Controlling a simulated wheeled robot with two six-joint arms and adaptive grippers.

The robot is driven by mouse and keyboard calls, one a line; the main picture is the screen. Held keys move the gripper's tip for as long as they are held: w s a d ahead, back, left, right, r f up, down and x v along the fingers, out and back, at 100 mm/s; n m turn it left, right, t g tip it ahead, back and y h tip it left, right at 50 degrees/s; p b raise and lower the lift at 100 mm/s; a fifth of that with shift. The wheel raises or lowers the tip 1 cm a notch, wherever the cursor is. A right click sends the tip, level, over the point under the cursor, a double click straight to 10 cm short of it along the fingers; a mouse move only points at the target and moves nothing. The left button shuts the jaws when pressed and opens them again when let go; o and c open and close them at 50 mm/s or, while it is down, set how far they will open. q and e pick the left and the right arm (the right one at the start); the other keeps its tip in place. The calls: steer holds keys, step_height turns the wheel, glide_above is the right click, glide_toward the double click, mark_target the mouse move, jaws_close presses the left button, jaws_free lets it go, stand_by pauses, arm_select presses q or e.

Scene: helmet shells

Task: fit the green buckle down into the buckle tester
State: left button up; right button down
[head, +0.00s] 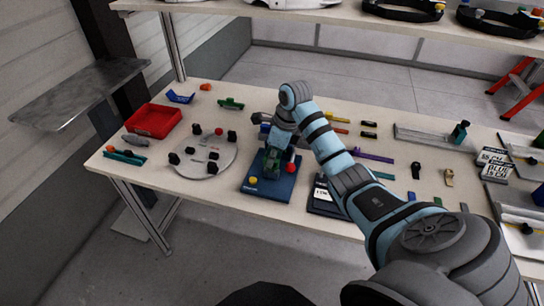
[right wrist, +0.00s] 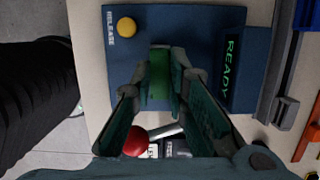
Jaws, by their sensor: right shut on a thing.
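The buckle tester (head: 255,187) is a dark blue base near the table's front edge. In the right wrist view its plate (right wrist: 185,30) carries a yellow knob (right wrist: 126,27) marked RELEASE, a red ball (right wrist: 137,141) and a panel lit READY (right wrist: 232,72). My right gripper (head: 272,160) is over the tester, pointing down. In the right wrist view its fingers are shut on the green buckle (right wrist: 158,72), which sits between the fingertips above the plate. I cannot tell whether the buckle touches the tester; the fingers hide the socket. My left gripper is not in view.
A round grey plate with black knobs (head: 205,158) and a red tray (head: 153,121) stand left of the tester. A green part (head: 231,104) and a blue part (head: 180,97) lie behind. A dark scale-like box (head: 322,198) is close on the right. A shelf (head: 350,15) spans above the back.

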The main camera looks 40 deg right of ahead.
steer(key=shift+f+b, duration=0.45)
steer(key=shift+f, duration=0.35)
steer(key=c, duration=1.5)
jaws_free()
steer(key=shift+r, duration=0.1)
